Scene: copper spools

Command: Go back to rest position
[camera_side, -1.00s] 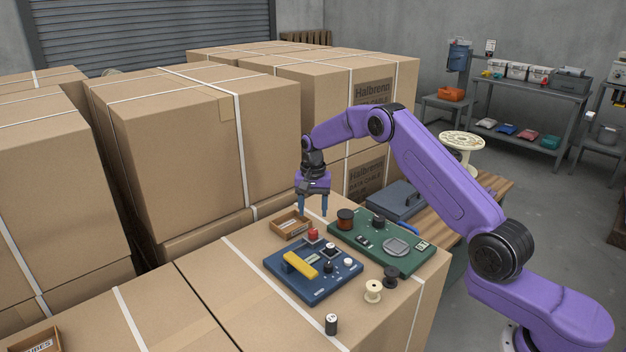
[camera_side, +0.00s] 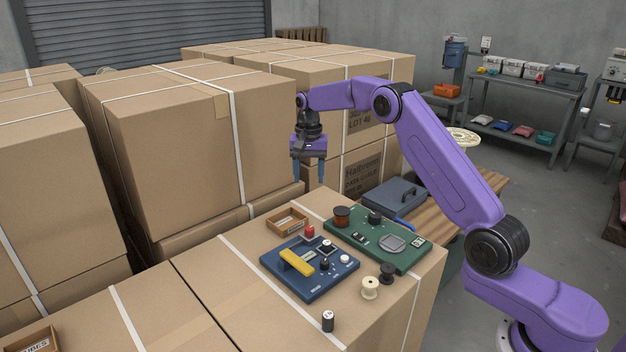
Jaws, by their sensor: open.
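My gripper (camera_side: 309,172) hangs pointing down, with its two blue fingers apart and nothing between them. It is in the air above and behind the small wooden tray (camera_side: 272,224), clear of the carton top. A copper spool (camera_side: 341,217) stands upright on the back left of the green board (camera_side: 385,262). A cream spool (camera_side: 370,288) and a dark spool (camera_side: 387,273) stand on the carton in front of the green board. A small black-and-white spool or can (camera_side: 328,321) stands near the carton's front.
A blue board (camera_side: 290,283) with a yellow bar (camera_side: 297,262) and several knobs lies left of the green board. Tall strapped cartons (camera_side: 180,140) rise behind and left of the gripper. A grey case (camera_side: 397,197) lies on the wooden bench at the right.

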